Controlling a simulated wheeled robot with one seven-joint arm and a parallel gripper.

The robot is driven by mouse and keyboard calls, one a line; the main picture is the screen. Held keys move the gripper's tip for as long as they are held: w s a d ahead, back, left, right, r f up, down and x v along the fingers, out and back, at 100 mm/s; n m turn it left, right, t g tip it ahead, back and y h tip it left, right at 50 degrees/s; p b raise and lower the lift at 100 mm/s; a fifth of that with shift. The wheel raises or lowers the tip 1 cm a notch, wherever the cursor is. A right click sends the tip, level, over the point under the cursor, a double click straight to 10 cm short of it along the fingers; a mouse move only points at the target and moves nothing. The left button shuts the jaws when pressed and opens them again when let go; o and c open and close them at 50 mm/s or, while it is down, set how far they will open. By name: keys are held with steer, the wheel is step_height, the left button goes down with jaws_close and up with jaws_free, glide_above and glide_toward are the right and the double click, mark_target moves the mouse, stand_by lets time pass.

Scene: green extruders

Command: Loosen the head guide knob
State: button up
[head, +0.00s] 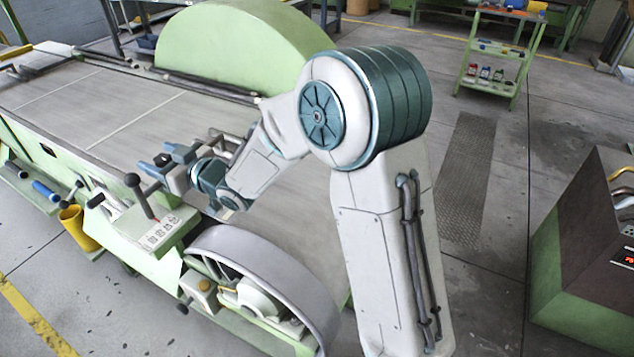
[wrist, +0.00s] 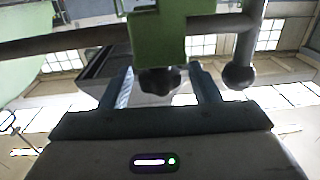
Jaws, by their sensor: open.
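A dark lobed knob (wrist: 160,80) sits under a green block (wrist: 158,35) in the wrist view. It appears between my two finger tips, with a gap on each side, and I see no contact. How deep it sits between the fingers is unclear. My gripper (wrist: 161,82) is open and empty. In the head view my gripper (head: 163,160) is over the near side of the green machine, close to a lever with a black ball end (head: 132,180). I cannot surely make out the lobed knob there.
A dark bar (wrist: 60,42) crosses behind the green block, and a ball-ended lever (wrist: 238,77) hangs right of my fingers. In the head view, a grey wheel rim (head: 275,265) and a labelled panel (head: 160,233) lie in front. A green cart (head: 497,55) stands far off.

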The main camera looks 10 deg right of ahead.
steer(key=shift+s+t, duration=0.1)
steer(key=shift+t, duration=0.2)
steer(key=b+v, duration=0.2)
steer(key=v, duration=1.2)
steer(key=s+d+m+g+h+p, duration=0.2)
steer(key=d+m+h, duration=0.5)
steer(key=d+h, duration=0.6)
steer(key=shift+s+d+f+m+g+h+p, duration=0.35)
steer(key=shift+s+d+p, duration=0.55)
steer(key=shift+d, duration=2.55)
steer(key=shift+w, duration=0.2)
